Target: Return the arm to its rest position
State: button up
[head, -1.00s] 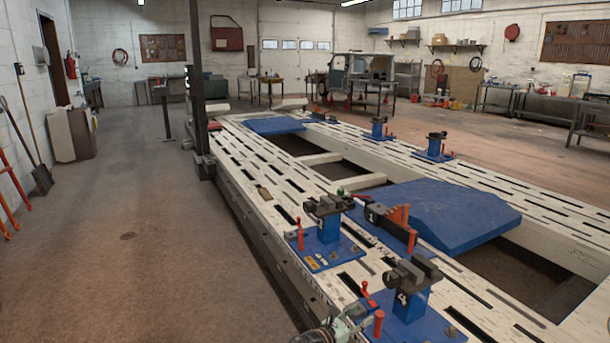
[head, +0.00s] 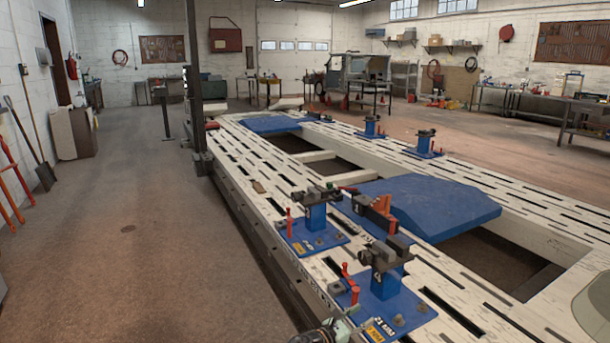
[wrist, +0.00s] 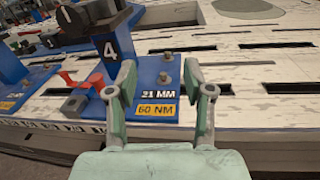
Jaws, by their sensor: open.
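My gripper (wrist: 159,78) is open and empty in the wrist view, its two pale green fingers spread apart. Between and beyond them lies a blue base plate (wrist: 165,80) marked "21 MM" and "60 NM", with bolts on it. A blue clamp post (wrist: 110,48) marked 4 stands on it, with a dark clamp head partly cut off at the top. In the head view, a pale green part of my arm (head: 335,333) shows at the bottom edge, beside the nearest clamp stand (head: 388,285). The fingertips cannot be made out there.
The white slotted frame bench (head: 465,325) fills the right side. Another clamp stand (head: 316,215), an orange-and-black tool (head: 377,212) and a blue cover (head: 440,205) are on it. A dark post (head: 195,100) rises at its left edge.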

jog(key=s+d+f+m+g+y+b, duration=0.2)
jog(key=s+f+m+g+y+b, duration=0.15)
jog(key=s+f+m+g, duration=0.85)
jog(key=s+d+f+m+g+y+b, duration=0.25)
jog(key=s+f+m+y, duration=0.4)
jog(key=s, duration=1.15)
jog(key=s+d+f+m+g+y+b, duration=0.3)
jog(key=s+f+m+g, duration=0.35)
jog(key=s+f, duration=0.65)
jog(key=s+a+r+t+p, duration=0.1)
jog(key=r+p, duration=0.3)
jog(key=p, duration=0.5)
jog(key=s+a+r+t+y+p, duration=0.1)
jog(key=s+a+r+p, duration=0.3)
jog(key=p, duration=0.5)
jog(key=s+a+r+n+t+p, duration=0.1)
jog(key=r+p, duration=0.4)
jog(key=p, duration=0.5)
jog(key=shift+s+a+r+t+y, duration=0.35)
jog(key=shift+s+a+t+y, duration=0.05)
jog(key=shift+s+a, duration=0.3)
